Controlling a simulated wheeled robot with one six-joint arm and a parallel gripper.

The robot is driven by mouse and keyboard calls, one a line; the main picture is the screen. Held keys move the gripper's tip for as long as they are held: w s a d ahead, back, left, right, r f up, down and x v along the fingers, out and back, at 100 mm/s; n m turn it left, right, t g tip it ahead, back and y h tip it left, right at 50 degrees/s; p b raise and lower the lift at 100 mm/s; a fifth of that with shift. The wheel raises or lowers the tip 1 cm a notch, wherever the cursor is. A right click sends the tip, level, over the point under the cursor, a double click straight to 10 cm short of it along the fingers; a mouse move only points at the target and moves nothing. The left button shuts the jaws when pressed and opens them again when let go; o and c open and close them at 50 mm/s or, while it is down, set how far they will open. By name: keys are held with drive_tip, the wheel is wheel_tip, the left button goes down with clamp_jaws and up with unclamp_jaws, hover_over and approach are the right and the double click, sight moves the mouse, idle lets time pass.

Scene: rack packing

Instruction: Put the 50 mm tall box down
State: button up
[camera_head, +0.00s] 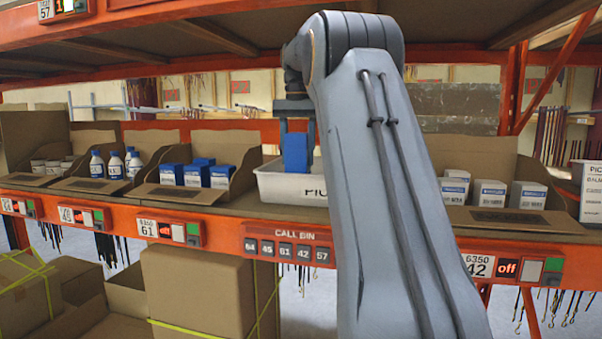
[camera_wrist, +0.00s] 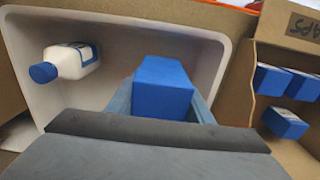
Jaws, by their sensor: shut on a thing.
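My gripper (camera_wrist: 160,106) is shut on a blue box (camera_wrist: 163,85). The box also shows in the head view (camera_head: 295,152), where my gripper (camera_head: 296,130) points down and holds it over the white bin (camera_head: 290,188). In the wrist view the box is inside the outline of the white bin (camera_wrist: 120,22). I cannot tell whether its bottom touches the bin floor. A white bottle with a blue cap (camera_wrist: 72,62) lies on its side in the bin, left of the box and apart from it.
A cardboard tray (camera_wrist: 268,50) with blue-and-white boxes (camera_wrist: 287,122) stands right of the bin in the wrist view. In the head view, trays with bottles (camera_head: 115,165) and white boxes (camera_head: 490,193) line the orange shelf (camera_head: 200,222). An upper shelf (camera_head: 180,15) lies above.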

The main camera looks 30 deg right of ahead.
sight(298, 135)
drive_tip(key=shift+f+p, duration=0.75)
drive_tip(key=shift+f, duration=1.8)
drive_tip(key=shift+f, duration=0.1)
drive_tip(key=o, duration=1.4)
wheel_tip(298, 135, up, 10)
drive_tip(key=b, duration=0.2)
drive_tip(key=shift+b, duration=0.35)
drive_tip(key=shift+r, duration=1.1)
